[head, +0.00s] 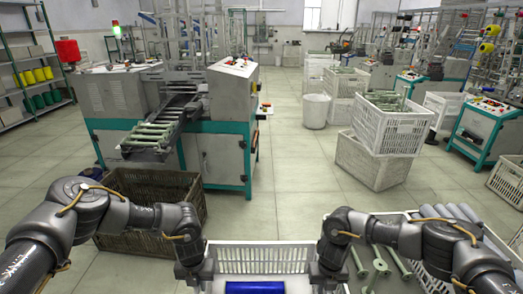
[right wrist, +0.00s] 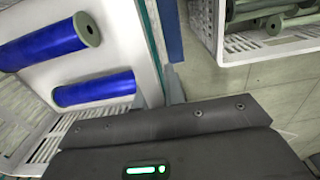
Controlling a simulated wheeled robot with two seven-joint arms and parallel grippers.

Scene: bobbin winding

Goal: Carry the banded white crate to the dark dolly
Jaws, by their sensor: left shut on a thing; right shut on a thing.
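The white crate (head: 262,252) is at the bottom centre of the head view, between my two grippers. A blue bobbin (head: 255,287) lies in it. The right wrist view shows the crate's wall (right wrist: 150,60) with a blue strip outside it, and two blue bobbins inside. My left gripper (head: 205,272) is shut on the crate's left side, and my right gripper (head: 322,272) is shut on its right side. The crate's lower part is cut off by the frame. I cannot make out a dark dolly in either view.
A brown wicker-like basket (head: 145,243) stands at left below the winding machine (head: 215,150). Stacked white crates (head: 385,130) stand at right. A container with green and grey bobbins (head: 388,262) is close beside my right arm. The floor (head: 280,195) ahead in the middle is clear.

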